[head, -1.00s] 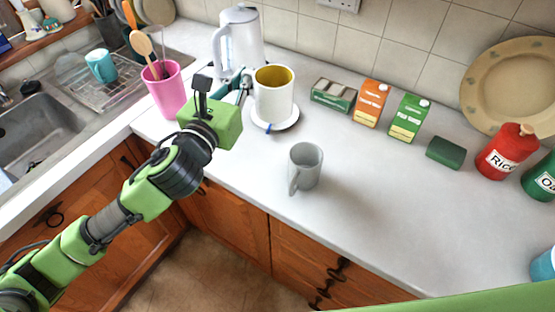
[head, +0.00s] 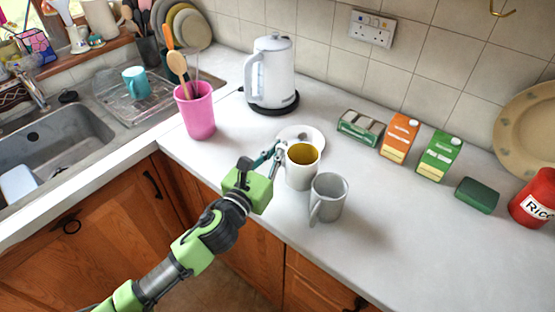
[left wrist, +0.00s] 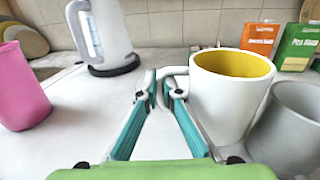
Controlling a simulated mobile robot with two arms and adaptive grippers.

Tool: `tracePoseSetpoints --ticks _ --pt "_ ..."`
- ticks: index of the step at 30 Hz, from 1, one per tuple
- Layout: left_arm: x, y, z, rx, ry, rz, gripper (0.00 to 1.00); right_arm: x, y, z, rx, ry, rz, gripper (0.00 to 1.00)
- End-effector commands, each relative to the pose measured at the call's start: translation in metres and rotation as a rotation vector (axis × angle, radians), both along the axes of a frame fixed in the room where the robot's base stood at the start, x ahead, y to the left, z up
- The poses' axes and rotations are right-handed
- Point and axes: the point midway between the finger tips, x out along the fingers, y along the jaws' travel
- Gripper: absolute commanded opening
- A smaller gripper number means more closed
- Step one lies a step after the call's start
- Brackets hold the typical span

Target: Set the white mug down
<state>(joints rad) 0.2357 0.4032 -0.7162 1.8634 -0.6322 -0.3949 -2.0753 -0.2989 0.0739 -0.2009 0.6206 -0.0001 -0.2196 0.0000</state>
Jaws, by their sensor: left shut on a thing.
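The white mug (head: 301,175) is upright, with a yellow inside. My left gripper (head: 279,152) is shut on its handle, which the left wrist view shows between the fingers (left wrist: 163,92). The mug (left wrist: 225,108) is to the right of the fingers in that view. It is low over or on the counter (head: 400,235); I cannot tell whether its base touches. A grey mug (head: 328,200) stands close beside it, nearer the front edge. A white saucer (head: 316,139) lies just behind the white mug. My right gripper is out of view.
A white kettle (head: 270,75) and a pink utensil cup (head: 197,112) stand to the back left. A metal-topped green box (head: 360,128), two cartons (head: 400,138) and a green block (head: 477,195) line the back right. The counter's front right is clear.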

Motion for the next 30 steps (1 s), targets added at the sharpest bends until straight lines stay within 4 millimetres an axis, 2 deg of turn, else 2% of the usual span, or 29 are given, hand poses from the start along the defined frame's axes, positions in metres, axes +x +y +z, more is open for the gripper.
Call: tracePoseSetpoints --ticks 1,3,6,17,19,20,30 --pt "-0.001 -0.001 -0.012 -0.004 0.006 0.000 0.00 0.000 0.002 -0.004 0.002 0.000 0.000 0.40" --pt "0.000 -0.001 -0.022 -0.003 0.005 0.001 0.00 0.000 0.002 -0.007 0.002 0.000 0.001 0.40" --pt "0.000 -0.001 -0.029 -0.003 0.003 0.000 0.00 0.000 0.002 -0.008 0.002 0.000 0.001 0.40" --pt "0.000 0.000 -0.032 -0.001 0.000 -0.001 0.00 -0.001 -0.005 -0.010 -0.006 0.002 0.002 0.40" --pt "0.000 0.000 -0.033 0.001 0.002 0.000 0.19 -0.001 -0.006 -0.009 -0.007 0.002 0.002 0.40" --pt "0.000 0.000 -0.032 0.001 0.002 0.000 0.23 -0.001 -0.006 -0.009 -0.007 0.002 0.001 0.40" --pt "0.000 0.000 -0.030 0.000 0.002 -0.001 0.23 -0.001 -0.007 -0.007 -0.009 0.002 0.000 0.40"
